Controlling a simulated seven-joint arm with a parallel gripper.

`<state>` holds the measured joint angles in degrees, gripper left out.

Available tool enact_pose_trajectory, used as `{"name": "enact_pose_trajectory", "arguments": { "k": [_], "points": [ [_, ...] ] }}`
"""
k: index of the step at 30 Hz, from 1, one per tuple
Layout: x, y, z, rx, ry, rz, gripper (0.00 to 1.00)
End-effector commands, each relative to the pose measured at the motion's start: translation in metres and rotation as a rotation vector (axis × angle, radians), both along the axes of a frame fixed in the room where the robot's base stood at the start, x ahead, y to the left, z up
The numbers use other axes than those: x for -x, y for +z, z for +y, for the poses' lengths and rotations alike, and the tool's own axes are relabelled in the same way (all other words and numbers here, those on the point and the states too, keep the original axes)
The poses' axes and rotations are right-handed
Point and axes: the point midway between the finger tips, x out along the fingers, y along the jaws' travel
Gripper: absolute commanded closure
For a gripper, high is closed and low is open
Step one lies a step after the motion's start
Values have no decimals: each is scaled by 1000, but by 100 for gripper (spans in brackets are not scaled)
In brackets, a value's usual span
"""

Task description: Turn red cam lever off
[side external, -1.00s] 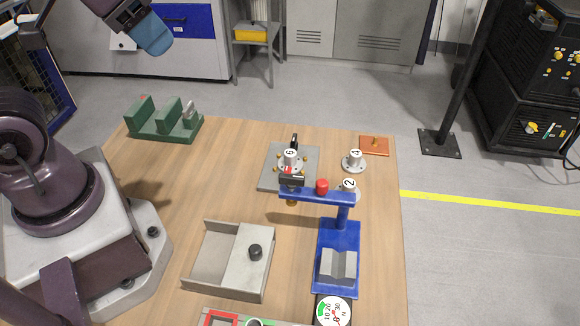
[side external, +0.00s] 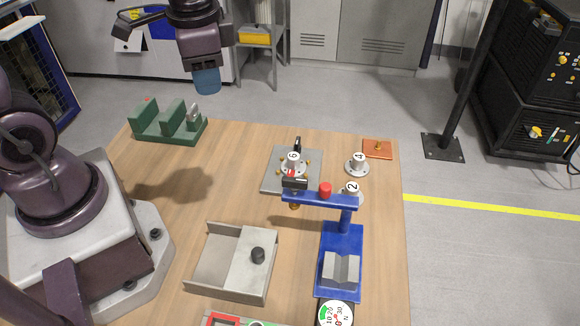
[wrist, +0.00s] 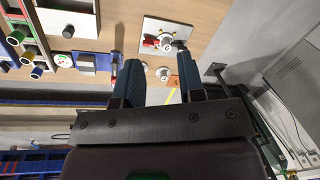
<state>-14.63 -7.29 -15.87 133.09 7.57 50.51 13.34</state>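A grey plate (side external: 271,183) on the far middle of the table carries a hub marked 6 (side external: 292,161), with brass studs around it. A black lever (side external: 298,144) stands behind the hub. A small red part (side external: 291,173) in front of it is mostly hidden by the blue stand's arm. In the wrist view the plate (wrist: 163,26) shows a red lever (wrist: 150,42) on one side of the hub and a black lever (wrist: 181,46) on the other. My gripper (side external: 207,82) hangs high, left of the plate and apart from it. Its fingers (wrist: 162,78) are spread and empty.
The blue stand (side external: 346,228) with a red knob (side external: 325,190) rises in front of the plate. Flanged pieces marked 4 (side external: 358,163) and 2 (side external: 351,188) stand to its right. A green fixture (side external: 170,125) is at back left, a grey tray (side external: 214,262) in front. Table left of the plate is clear.

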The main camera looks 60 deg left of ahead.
Motion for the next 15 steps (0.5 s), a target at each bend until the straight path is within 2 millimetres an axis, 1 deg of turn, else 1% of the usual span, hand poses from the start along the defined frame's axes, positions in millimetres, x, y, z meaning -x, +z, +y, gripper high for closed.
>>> {"name": "enact_pose_trajectory", "arguments": {
  "k": [1, 5, 8, 9, 11, 12, 15],
  "points": [
    [-11, -15, -1, -2, -105, 61, 64],
    [-36, -50, -8, 20, -458, 181, 64],
    [-57, -78, -19, 69, -789, 234, 64],
    [-66, -89, -24, 93, -937, 243, 64],
    [-79, -101, -34, 121, -1165, 238, 64],
    [-87, -107, -39, 129, -1307, 228, 64],
    [-106, -110, -52, 107, -1619, 188, 64]
  ]
}}
